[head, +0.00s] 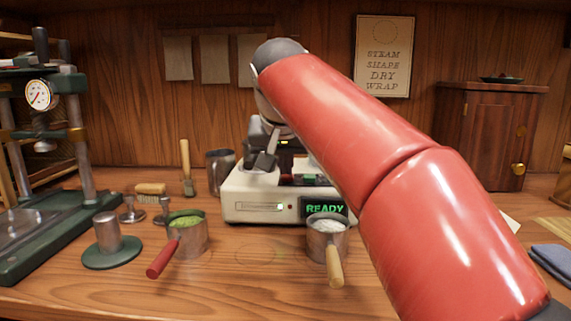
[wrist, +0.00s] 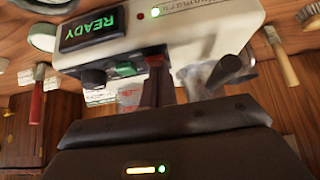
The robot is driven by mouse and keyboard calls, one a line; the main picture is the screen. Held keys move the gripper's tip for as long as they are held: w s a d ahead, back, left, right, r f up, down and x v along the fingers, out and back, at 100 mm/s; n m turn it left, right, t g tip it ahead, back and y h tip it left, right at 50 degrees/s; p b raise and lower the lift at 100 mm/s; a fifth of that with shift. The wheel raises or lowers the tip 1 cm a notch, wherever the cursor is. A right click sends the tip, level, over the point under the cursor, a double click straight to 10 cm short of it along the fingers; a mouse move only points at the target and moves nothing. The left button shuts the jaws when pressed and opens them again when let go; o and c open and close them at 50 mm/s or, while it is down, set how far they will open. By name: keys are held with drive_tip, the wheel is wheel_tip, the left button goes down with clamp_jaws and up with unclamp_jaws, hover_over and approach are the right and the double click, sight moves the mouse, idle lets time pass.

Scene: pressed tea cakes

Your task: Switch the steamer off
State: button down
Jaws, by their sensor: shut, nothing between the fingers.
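The steamer (head: 240,205) is a cream box on the table in the middle of the head view. Its green READY display (head: 325,209) is lit.
A red-handled pan with green leaf (head: 186,228) and a wooden-handled pan with white contents (head: 327,240) stand in front of the steamer. A green press (head: 75,120) is at left, a wooden cabinet (head: 492,140) at right. The front middle table is clear.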

drive_tip(key=shift+s+f+t+b, duration=0.15)
drive_tip(key=shift+f+t+b, duration=0.15)
drive_tip(key=shift+f+b, duration=0.6)
drive_tip(key=shift+r, duration=0.6)
drive_tip(key=shift+r+p, duration=0.75)
